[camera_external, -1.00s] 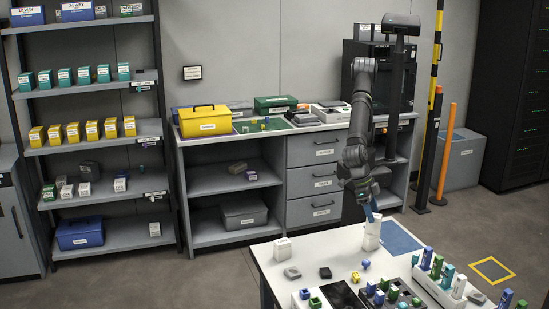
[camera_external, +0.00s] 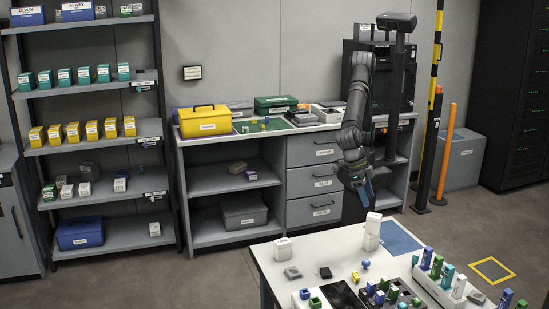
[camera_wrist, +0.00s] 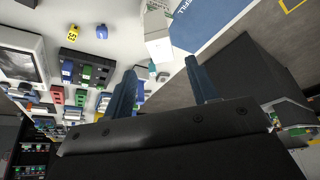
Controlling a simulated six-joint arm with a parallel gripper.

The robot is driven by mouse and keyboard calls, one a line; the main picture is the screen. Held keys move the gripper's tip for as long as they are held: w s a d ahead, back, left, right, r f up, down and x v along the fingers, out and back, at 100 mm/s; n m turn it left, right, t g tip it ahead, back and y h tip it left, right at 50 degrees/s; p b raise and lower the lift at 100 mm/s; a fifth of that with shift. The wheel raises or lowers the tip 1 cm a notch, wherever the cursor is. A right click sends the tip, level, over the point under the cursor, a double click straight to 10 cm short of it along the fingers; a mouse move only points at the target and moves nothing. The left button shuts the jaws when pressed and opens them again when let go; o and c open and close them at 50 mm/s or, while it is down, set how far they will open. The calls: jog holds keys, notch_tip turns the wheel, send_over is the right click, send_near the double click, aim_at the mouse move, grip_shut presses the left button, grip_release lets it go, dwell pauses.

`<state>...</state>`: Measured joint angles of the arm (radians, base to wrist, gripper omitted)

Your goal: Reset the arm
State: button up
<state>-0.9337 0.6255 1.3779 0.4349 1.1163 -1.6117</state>
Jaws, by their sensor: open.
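My gripper (camera_external: 366,195) is open and empty, with blue fingers, above and behind the far edge of the white table (camera_external: 325,248). In the wrist view its two blue fingers (camera_wrist: 160,88) are spread apart with nothing between them. A tall white box (camera_external: 372,232) stands upright on the table just below and in front of the gripper, apart from it. The white box also shows beyond the fingers in the wrist view (camera_wrist: 158,45).
A bench with drawers (camera_external: 315,170) stands behind my arm. A yellow-black post (camera_external: 434,100) is to its right.

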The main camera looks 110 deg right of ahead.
aim_at(376, 215)
jog(key=x, duration=1.1)
jog(key=shift+s+f, duration=0.1)
jog(key=shift+f, duration=0.1)
notch_tip(376, 215, up, 3)
jog(key=shift+f, duration=0.15)
jog(key=shift+r, duration=0.75)
